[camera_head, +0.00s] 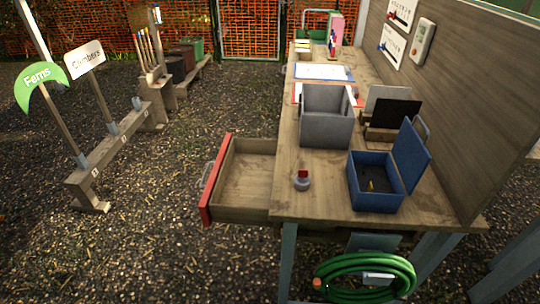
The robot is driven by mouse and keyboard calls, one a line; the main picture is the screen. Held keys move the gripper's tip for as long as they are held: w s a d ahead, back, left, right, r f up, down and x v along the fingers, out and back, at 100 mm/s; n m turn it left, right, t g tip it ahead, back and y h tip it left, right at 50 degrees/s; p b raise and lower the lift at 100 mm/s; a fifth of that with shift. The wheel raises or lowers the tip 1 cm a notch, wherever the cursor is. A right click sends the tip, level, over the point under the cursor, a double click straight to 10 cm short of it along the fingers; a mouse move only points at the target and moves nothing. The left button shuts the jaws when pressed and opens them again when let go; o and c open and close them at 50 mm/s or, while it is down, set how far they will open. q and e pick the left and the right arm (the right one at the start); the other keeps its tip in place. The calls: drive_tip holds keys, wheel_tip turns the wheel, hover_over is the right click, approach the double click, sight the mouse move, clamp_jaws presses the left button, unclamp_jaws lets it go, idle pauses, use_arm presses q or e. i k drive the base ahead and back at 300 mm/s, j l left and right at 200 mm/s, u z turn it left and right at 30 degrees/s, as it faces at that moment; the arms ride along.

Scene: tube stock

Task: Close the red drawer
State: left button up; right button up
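The red drawer (208,190) is pulled out of the left side of the wooden workbench (290,180). Its front panel is red with a grey metal handle (206,174) on the outer face. The wooden inside of the drawer looks empty. Neither of my grippers shows in the head view.
Gravel ground left of the drawer is clear. A sign rack (110,150) stands further left.

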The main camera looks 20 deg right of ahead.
sight(237, 190)
drive_tip(key=i+j+z, duration=0.15)
drive_tip(key=j+z, duration=0.3)
drive_tip(key=j, duration=0.25)
drive_tip(key=j+z, duration=0.4)
drive_tip(key=j, duration=0.35)
drive_tip(key=j+z, duration=0.45)
drive_tip(key=j, duration=0.3)
drive_tip(key=i+j, duration=0.15)
drive_tip(key=i, duration=0.75)
